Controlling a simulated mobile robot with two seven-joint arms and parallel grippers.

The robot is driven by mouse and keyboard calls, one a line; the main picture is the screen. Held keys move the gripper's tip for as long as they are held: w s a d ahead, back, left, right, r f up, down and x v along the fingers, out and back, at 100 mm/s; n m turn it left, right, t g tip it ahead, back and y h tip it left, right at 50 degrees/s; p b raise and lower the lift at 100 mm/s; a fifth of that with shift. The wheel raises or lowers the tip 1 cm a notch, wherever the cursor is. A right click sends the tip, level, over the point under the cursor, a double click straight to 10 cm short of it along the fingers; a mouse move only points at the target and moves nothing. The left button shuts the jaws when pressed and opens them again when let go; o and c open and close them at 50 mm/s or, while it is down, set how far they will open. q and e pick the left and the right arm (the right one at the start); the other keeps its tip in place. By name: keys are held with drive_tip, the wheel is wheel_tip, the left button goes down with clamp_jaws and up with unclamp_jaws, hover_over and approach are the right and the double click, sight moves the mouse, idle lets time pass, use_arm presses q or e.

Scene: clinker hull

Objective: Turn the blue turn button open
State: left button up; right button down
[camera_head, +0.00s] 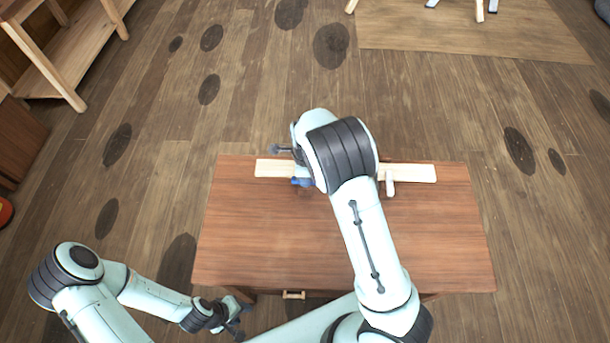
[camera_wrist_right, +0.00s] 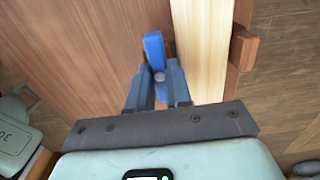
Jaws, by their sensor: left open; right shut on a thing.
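The blue turn button (camera_wrist_right: 153,48) lies beside the pale wooden strip (camera_wrist_right: 205,60), its long side roughly along the strip in the right wrist view. My right gripper (camera_wrist_right: 158,78) is shut on it, one finger at each side near a round grey pin. In the head view only a bit of blue (camera_head: 302,182) shows at the strip's front edge, and my right arm hides the rest. My left gripper (camera_head: 236,319) is open and empty, low in front of the table's left corner.
The strip (camera_head: 412,173) runs along the back of the brown table (camera_head: 265,235). A whitish peg-like piece (camera_head: 390,184) sits on its right part. A drawer handle (camera_head: 293,295) shows at the front. The tabletop is otherwise clear. A wooden shelf (camera_head: 70,55) stands far left.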

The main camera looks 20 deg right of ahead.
drive_tip(key=c, duration=1)
unclamp_jaws()
drive_tip(key=shift+c, duration=0.2)
use_arm(q)
drive_tip(key=shift+w+r+p, duration=0.6)
drive_tip(key=shift+w+r, duration=0.25)
drive_tip(key=shift+w, duration=0.1)
use_arm(e)
wheel_tip(320, 180, up, 14)
drive_tip(key=shift+f, duration=0.25)
